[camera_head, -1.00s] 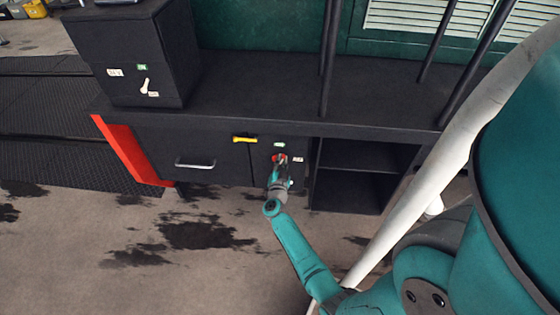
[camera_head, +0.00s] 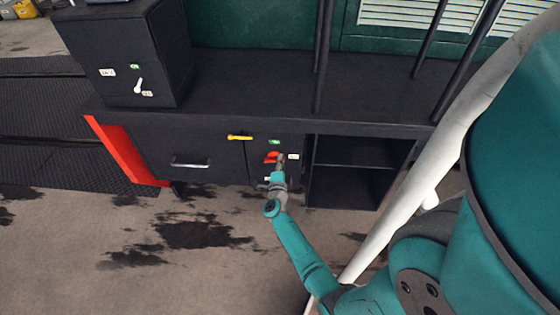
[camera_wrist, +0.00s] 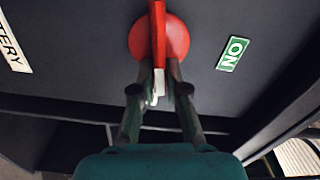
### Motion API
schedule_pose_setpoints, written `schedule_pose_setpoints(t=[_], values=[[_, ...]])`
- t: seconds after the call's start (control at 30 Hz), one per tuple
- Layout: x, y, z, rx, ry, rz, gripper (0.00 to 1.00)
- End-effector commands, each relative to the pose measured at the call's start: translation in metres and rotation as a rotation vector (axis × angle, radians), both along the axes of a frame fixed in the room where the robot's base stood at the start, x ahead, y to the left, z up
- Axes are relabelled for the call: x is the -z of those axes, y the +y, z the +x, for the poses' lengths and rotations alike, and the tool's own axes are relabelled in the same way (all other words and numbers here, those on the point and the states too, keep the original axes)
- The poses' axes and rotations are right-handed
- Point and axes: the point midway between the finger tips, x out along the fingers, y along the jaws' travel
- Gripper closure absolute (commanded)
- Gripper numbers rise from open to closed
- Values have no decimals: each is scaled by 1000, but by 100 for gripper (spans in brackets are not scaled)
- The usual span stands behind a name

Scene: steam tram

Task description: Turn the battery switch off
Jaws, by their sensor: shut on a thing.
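The battery switch (camera_wrist: 158,38) is a round red knob with a raised red handle bar and a white tip, on the dark cabinet front. In the wrist view the bar runs from the top of the picture down between my fingertips. My gripper (camera_wrist: 159,80) is shut on this handle, one finger on each side. A green ON label (camera_wrist: 233,54) is right of the knob, and a partly cut-off BATTERY label (camera_wrist: 12,42) is at the left. In the head view the red switch (camera_head: 271,157) shows just beside my gripper (camera_head: 281,166), which hides part of it.
A yellow handle (camera_head: 239,137) and a drawer with a metal pull (camera_head: 190,163) are left of the switch. Open shelves (camera_head: 350,170) are at the right. A black box with another switch (camera_head: 139,86) stands on the counter, where dark poles rise. The floor in front is clear.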

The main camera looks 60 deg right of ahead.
Motion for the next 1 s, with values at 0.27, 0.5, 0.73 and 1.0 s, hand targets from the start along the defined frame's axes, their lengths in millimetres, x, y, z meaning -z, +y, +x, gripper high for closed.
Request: schedule_pose_setpoints(t=[0.27,0.5,0.73,1.0], values=[[5,0,-1,1,-138,59,100],[6,0,-1,1,-191,81,100],[6,0,-1,1,-202,85,100],[7,0,-1,1,-202,85,79]])
